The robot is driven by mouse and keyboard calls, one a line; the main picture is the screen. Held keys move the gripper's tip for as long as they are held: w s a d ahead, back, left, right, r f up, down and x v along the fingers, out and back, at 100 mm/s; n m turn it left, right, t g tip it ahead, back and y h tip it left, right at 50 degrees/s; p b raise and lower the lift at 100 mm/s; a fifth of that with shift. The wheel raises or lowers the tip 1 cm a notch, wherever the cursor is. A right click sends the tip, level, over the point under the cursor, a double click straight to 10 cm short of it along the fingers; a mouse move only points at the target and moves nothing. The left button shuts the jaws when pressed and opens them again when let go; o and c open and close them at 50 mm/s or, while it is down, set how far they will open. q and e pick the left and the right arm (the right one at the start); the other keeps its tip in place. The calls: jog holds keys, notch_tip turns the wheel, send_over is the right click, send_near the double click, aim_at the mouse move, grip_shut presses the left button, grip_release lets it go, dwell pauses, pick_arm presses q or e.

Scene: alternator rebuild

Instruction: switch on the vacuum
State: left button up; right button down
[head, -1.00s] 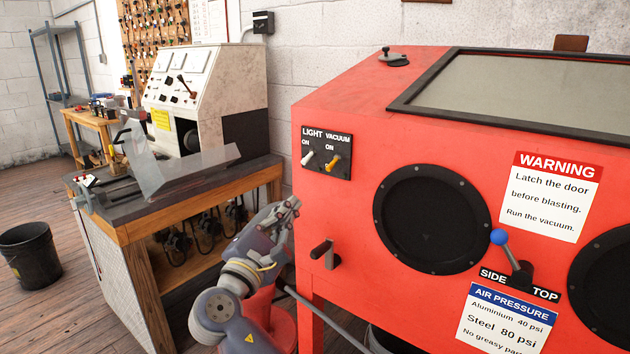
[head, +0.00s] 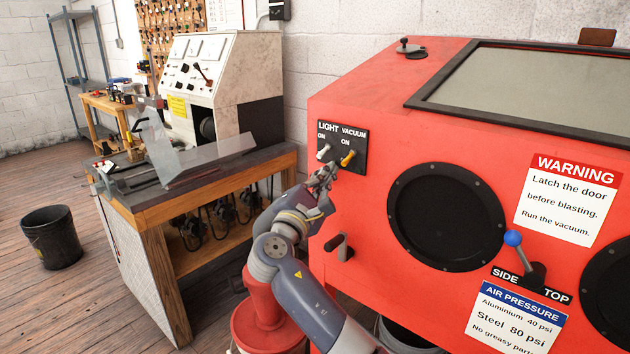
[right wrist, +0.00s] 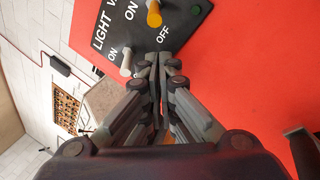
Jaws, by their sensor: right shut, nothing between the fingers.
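The vacuum switch (head: 348,158) is an orange toggle on the black plate (head: 331,140) at the upper left of the red blasting cabinet. It also shows at the top of the right wrist view (right wrist: 154,13), between ON and OFF lettering; I cannot tell for certain which way it is set. The white light switch (head: 323,152) is left of it. In the right wrist view the fingertips (right wrist: 156,60) point at the plate, close to the light switch. My left gripper is out of view.
The red cabinet (head: 370,110) fills the right side, with a black round port (head: 447,217), a blue-knobbed lever (head: 513,238) and a dark handle (head: 340,247) below my gripper. A workbench (head: 165,205) stands left. A black bucket (head: 51,237) stands on the floor.

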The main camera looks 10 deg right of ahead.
aim_at(348, 159)
jog(key=shift+s+d+r+p, duration=0.2)
jog(key=shift+s+r, duration=0.15)
jog(key=shift+s, duration=0.2)
jog(key=shift+s+d+r+p, duration=0.1)
jog(key=shift+s+d+r, duration=0.15)
jog(key=shift+s, duration=0.25)
jog(key=shift+r, duration=0.15)
